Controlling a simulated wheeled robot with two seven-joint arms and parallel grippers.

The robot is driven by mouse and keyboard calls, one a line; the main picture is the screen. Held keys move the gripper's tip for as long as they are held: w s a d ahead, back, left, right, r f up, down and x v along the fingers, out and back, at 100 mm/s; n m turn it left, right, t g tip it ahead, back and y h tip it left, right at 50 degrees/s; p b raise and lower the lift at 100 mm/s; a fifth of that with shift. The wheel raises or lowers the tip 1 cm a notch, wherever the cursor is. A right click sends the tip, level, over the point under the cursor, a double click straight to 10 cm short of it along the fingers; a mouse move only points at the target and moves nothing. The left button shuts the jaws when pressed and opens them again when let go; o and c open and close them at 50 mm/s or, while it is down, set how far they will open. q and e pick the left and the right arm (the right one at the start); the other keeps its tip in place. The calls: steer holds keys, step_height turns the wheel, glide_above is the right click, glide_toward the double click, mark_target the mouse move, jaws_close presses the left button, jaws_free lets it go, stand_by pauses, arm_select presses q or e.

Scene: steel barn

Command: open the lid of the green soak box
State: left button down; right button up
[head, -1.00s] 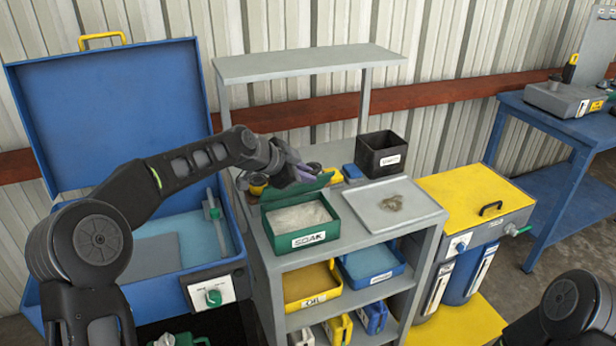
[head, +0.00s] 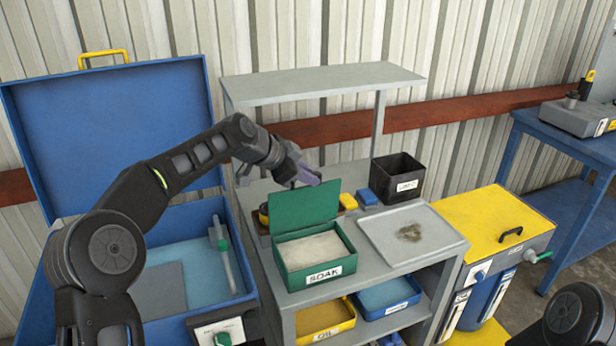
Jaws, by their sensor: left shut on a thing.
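The green soak box (head: 318,274), labelled SOAK, stands on the grey shelf unit's top. Its green lid (head: 303,207) is raised at the back, close to upright, and the pale contents (head: 312,249) show inside. My left gripper (head: 309,178) is shut on the lid at its upper edge; its fingertips are small in the head view and the exact grip is hard to see. My right gripper is out of view; only part of that arm shows at the lower right.
A grey tray (head: 452,247) with a dark patch of small bits lies right of the box. A black bin (head: 397,177) and yellow and blue blocks stand behind. A raised grey shelf (head: 322,83) overhangs the back. A big open blue case (head: 120,130) stands left.

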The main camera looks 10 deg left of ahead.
arm_select(q)
steer(key=c, duration=1.5)
jaws_free()
steer(key=shift+w, duration=0.1)
steer(key=shift+s+a+r, duration=0.3)
steer(key=shift+s+r, duration=0.05)
steer(key=b+v, duration=0.2)
steer(key=v, duration=0.4)
steer(key=shift+s+a+r, duration=0.1)
steer(key=shift+s+r, duration=0.1)
